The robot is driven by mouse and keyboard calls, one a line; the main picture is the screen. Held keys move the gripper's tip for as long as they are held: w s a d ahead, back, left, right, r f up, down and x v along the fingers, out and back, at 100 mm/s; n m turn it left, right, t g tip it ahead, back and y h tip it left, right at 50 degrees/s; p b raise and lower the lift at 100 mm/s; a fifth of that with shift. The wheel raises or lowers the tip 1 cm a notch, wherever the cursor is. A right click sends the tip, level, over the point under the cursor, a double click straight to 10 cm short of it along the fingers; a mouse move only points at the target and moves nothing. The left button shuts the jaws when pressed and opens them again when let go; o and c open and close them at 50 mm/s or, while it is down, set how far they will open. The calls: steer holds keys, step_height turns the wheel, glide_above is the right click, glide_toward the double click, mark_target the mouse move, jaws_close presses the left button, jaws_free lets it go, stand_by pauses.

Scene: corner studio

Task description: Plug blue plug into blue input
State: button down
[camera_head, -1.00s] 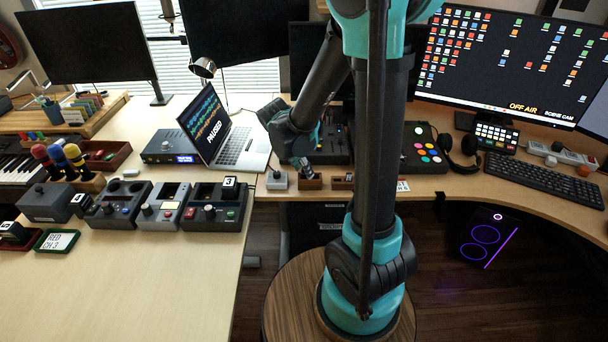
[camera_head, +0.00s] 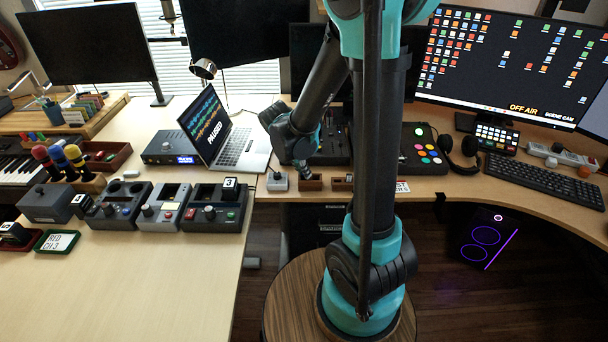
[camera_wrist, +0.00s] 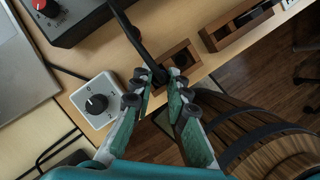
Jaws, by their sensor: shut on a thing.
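My gripper (camera_head: 302,170) is at the front edge of the desk, just above a small wooden holder (camera_head: 311,183). In the wrist view my gripper (camera_wrist: 159,80) is shut on a dark, slim thing (camera_wrist: 167,74) at that holder (camera_wrist: 182,58). A black cable (camera_wrist: 133,32) runs up and away from the fingertips. The fingers hide most of the held thing, and I see no blue on it. I cannot tell whether it is seated in the holder or lifted. I cannot make out a blue plug or a blue input in either view.
A grey box with a black knob (camera_head: 277,181) stands just left of the gripper. The laptop (camera_head: 226,133) is behind it. Several control boxes (camera_head: 215,207) stand on the left desk. A longer wooden holder (camera_wrist: 236,24) is to the right.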

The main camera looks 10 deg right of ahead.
steer(key=shift+r, duration=0.1)
step_height(320, 180, up, 20)
stand_by(0.7)
